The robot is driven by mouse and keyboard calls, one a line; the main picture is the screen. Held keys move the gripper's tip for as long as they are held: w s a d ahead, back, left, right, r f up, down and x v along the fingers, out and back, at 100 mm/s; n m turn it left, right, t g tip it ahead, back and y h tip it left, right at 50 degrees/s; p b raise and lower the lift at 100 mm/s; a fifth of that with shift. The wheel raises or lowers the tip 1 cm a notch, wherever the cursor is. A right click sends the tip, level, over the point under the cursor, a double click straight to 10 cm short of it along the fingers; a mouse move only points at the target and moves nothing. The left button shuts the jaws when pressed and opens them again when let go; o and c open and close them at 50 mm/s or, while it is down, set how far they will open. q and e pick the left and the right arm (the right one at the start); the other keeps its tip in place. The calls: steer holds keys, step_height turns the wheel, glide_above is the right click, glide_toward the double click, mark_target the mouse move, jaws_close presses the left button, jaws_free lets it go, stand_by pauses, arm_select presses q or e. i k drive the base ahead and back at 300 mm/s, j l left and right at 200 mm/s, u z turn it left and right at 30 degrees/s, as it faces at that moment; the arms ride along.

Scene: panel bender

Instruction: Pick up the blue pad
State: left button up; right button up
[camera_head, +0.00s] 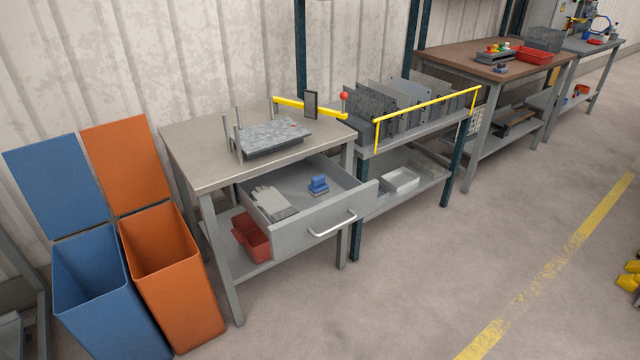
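A small blue pad (318,183) with a raised grip-like top lies in the open grey drawer (332,222), towards the drawer's right side. A pair of grey gloves (270,201) lies to its left in the same drawer. The drawer is pulled out from under a grey metal table. Neither of my grippers shows in this view.
The table (187,142) carries a grey plate device (272,137) with uprights. An open blue bin (97,290) and orange bin (172,270) stand at the left. A rack with a yellow rail (430,103) adjoins on the right. The floor in front is clear.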

mark_target(318, 187)
steer(key=i+l, duration=0.3)
steer(key=i, duration=0.15)
steer(key=i+l, duration=0.3)
steer(key=i, duration=0.15)
steer(key=i+l, duration=0.25)
steer(key=i, duration=0.2)
